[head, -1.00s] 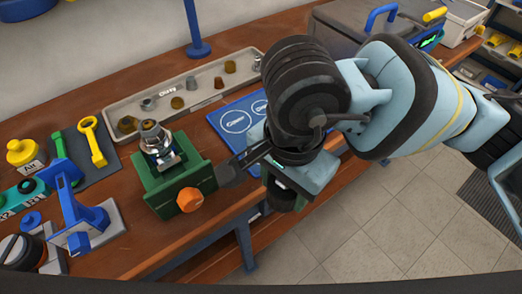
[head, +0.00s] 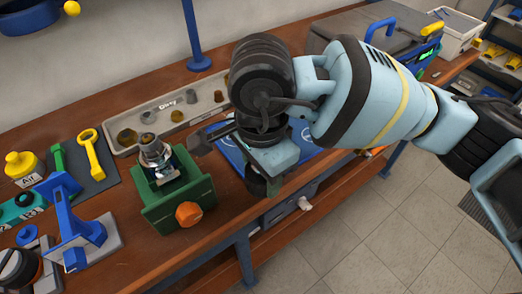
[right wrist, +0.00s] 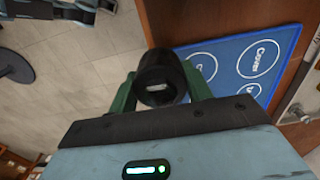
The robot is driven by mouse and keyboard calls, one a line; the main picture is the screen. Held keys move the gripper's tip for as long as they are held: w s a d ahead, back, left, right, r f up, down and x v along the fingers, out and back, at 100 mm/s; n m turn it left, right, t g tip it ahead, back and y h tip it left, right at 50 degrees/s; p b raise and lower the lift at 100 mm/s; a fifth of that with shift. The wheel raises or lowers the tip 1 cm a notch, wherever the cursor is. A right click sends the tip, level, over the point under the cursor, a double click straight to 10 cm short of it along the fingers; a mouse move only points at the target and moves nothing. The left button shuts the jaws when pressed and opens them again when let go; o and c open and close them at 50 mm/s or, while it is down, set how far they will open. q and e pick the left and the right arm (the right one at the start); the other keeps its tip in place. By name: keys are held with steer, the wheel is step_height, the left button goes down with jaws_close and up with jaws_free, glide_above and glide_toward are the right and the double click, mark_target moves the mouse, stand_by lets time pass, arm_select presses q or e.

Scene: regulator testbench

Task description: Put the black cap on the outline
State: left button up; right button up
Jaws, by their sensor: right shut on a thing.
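My right gripper (head: 257,178) comes in from the right and points down near the bench's front edge. In the right wrist view its green fingers (right wrist: 160,92) are shut on a black cap (right wrist: 157,75), round with a pale mark on its end. In the head view the cap (head: 256,187) shows as a dark shape below the gripper. The blue mat (head: 228,153) lies behind the gripper and is partly hidden by it. The right wrist view shows white circle outlines on the mat (right wrist: 229,79); one reads "Cover" (right wrist: 258,58). The cap appears apart from the mat. My left gripper is out of view.
A green vise (head: 178,200) with a metal part (head: 154,152) clamped in it stands left of the gripper. A grey tray (head: 207,98) with small parts lies behind the mat. A blue stand (head: 75,225) and yellow wrench (head: 91,155) are farther left.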

steer(key=w, duration=0.7)
steer(key=shift+w+f, duration=0.25)
steer(key=shift+f, duration=0.1)
steer(key=shift+f+p, duration=0.4)
steer(key=shift+f, duration=1.4)
steer(key=shift+f, duration=0.1)
steer(key=o, duration=1)
